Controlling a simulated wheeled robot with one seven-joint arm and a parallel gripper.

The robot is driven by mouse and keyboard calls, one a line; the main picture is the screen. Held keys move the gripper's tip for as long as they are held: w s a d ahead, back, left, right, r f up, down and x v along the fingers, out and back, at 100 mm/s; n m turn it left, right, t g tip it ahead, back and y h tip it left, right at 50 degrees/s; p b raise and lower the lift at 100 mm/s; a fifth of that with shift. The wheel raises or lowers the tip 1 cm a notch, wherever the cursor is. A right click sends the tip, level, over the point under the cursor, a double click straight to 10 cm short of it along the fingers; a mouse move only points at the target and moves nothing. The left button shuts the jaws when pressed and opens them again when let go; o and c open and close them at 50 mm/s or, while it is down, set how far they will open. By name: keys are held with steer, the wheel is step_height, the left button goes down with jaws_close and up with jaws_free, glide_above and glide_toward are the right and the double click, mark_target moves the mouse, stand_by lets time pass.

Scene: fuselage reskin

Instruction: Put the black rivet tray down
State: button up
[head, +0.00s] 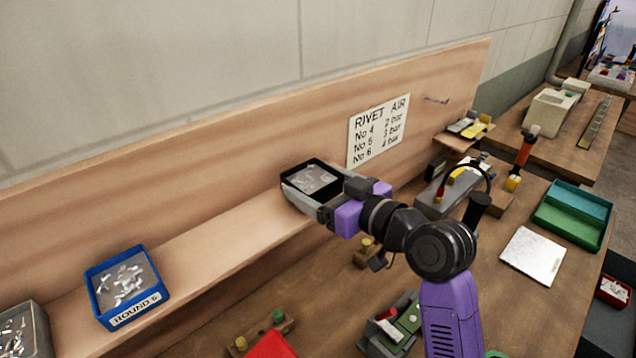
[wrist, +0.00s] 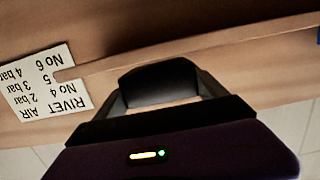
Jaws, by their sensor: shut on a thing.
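The black rivet tray (head: 335,171) is in the head view at the right part of the wooden shelf, with silvery rivets inside. My gripper (head: 316,192) reaches it from the right, with its fingers shut on the tray. In the wrist view the tray's dark wall (wrist: 158,82) sits between the two grey fingers of my gripper (wrist: 160,95). The tray looks roughly level. I cannot tell whether its underside touches the shelf; the near side of the tray is partly hidden by a finger.
The shelf (head: 215,240) has bare room left of the tray. A blue tray (head: 95,290) labelled "ROUND 8" and a grey tray (head: 42,335) stand farther left. A rivet sign (head: 378,130) is on the back panel. The bench below holds tools, a green tray (head: 570,228) and a pale plate (head: 533,256).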

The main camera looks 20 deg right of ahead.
steer(key=shift+f+b, duration=0.5)
stand_by(0.3)
steer(key=o, duration=1.7)
steer(key=shift+s, duration=0.1)
